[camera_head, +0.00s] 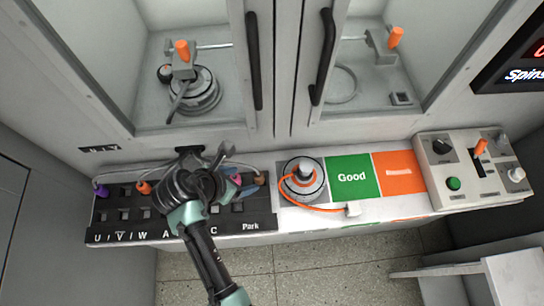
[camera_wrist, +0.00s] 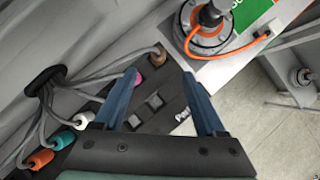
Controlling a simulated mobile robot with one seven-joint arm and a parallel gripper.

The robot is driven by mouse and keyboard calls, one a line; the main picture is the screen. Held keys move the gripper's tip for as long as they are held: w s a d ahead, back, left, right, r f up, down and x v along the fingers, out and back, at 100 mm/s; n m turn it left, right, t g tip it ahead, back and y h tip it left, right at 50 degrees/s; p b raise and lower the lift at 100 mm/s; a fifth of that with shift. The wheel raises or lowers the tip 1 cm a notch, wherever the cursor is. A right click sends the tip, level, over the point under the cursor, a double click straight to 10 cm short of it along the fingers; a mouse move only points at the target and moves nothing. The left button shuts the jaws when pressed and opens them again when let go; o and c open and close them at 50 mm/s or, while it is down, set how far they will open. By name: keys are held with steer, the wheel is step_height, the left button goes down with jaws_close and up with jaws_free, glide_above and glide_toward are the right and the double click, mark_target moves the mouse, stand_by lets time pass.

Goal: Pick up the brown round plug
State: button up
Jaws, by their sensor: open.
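The brown round plug (camera_wrist: 156,53) sits at the panel's end beside the motor in the wrist view, on a grey cable. In the head view the brown plug (camera_head: 259,178) is at the right end of the black panel, near "Park". My gripper (camera_wrist: 160,77) is open, with its two blue fingers apart and nothing held between them. The brown plug appears just beyond the fingertips, roughly in line with the gap. In the head view my gripper (camera_head: 241,183) is over the panel's right part, just left of the plug; my wrist hides the panel's middle.
A pink plug (camera_wrist: 137,79) is close to the left finger. A hub motor (camera_head: 304,181) with an orange cable stands just right of the brown plug, beside the green "Good" area (camera_head: 352,188).

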mark_target(258, 176)
steer(key=x, duration=0.6)
steer(key=shift+s+a+f+b, duration=0.15)
steer(key=shift+f+b, duration=0.05)
steer(key=shift+b, duration=0.2)
steer(key=shift+b+x, duration=0.4)
steer(key=shift+x, duration=2.55)
jaws_close()
